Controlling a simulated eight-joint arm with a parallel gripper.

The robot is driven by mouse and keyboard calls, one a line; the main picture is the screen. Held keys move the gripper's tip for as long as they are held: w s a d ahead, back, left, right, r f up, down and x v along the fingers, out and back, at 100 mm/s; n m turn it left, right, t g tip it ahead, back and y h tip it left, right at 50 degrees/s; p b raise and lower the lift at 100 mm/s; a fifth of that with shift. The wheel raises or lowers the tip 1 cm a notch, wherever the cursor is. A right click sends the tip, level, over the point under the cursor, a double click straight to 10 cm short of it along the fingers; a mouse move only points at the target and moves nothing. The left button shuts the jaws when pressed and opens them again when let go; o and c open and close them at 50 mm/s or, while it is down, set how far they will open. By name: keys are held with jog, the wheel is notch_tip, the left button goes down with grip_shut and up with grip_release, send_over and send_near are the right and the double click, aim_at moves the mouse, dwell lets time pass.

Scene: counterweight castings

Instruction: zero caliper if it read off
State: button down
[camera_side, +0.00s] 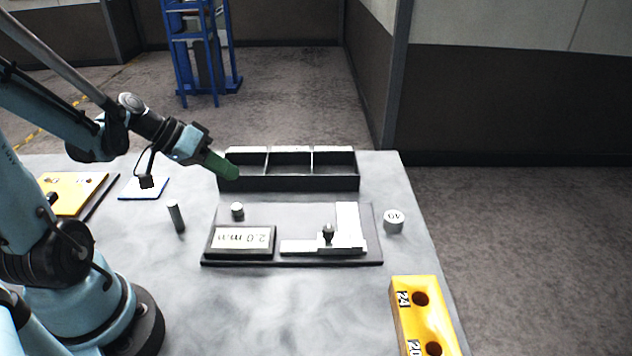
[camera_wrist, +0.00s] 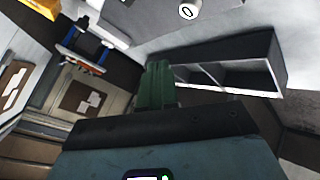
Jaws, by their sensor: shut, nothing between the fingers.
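The caliper (camera_side: 345,235) is a pale L-shaped piece with a dark knob, lying on the right of a dark board (camera_side: 290,215). A display (camera_side: 241,239) at the board's front left carries characters that look like "2.0 m.m"; they are hard to read for certain. A small round button (camera_side: 237,210) stands behind the display. My gripper (camera_side: 232,173) has green fingers, shut and empty, above the table at the left end of the black tray, apart from the board. The fingers also show in the wrist view (camera_wrist: 157,82).
The black tray (camera_side: 290,184) has three compartments that look empty. A white round weight (camera_side: 394,221) stands right of the board. A grey pin (camera_side: 175,216) stands left of it. A yellow block with holes (camera_side: 424,318) is at front right. A yellow plate (camera_side: 72,190) and blue-edged pad (camera_side: 140,192) lie left.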

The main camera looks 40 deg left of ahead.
aim_at(232, 207)
jog(key=shift+f, duration=2.6)
jog(key=shift+f, duration=0.15)
jog(key=shift+f, duration=0.3)
jog(key=shift+r, duration=0.1)
dwell(0.4)
jog(key=shift+r, duration=0.35)
jog(key=shift+r, duration=2.5)
jog(key=shift+d, duration=0.1)
